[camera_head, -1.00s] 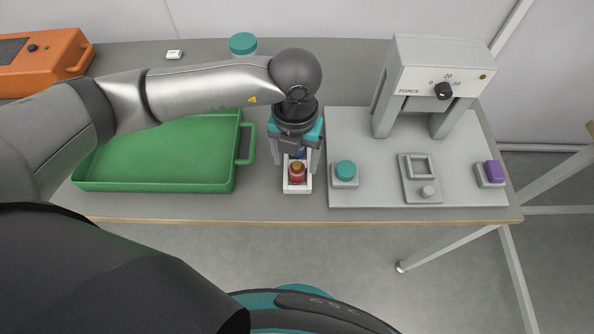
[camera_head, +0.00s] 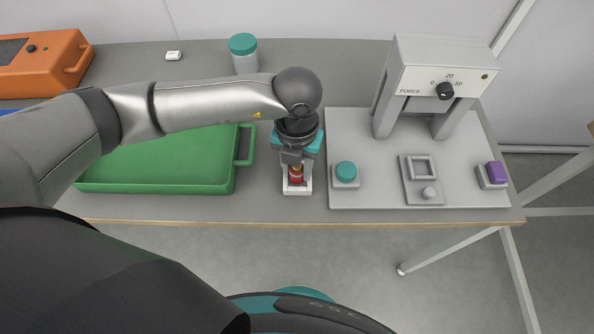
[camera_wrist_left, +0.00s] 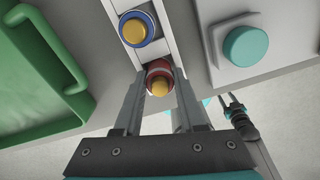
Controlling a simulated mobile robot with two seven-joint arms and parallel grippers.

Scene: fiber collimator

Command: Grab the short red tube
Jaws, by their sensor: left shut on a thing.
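The short red tube (camera_head: 296,175) with a yellow top stands upright in the front of a narrow white rack (camera_head: 298,190). My left gripper (camera_head: 296,172) is over the rack, pointing down, and shut on the red tube. In the left wrist view the two fingers (camera_wrist_left: 160,88) sit on either side of the red tube (camera_wrist_left: 158,68). A blue tube (camera_wrist_left: 136,28) with a yellow top stands behind it in the rack. A small dark gripper-like part (camera_wrist_left: 238,115), probably my right gripper, shows low in the wrist view; its jaw state is unclear.
A green tray (camera_head: 160,185) lies left of the rack. To the right is a grey board with a teal button (camera_head: 346,171), a force press (camera_head: 440,75) and a purple button (camera_head: 496,171). A teal-lidded jar (camera_head: 244,58) stands behind. The table's front edge is close.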

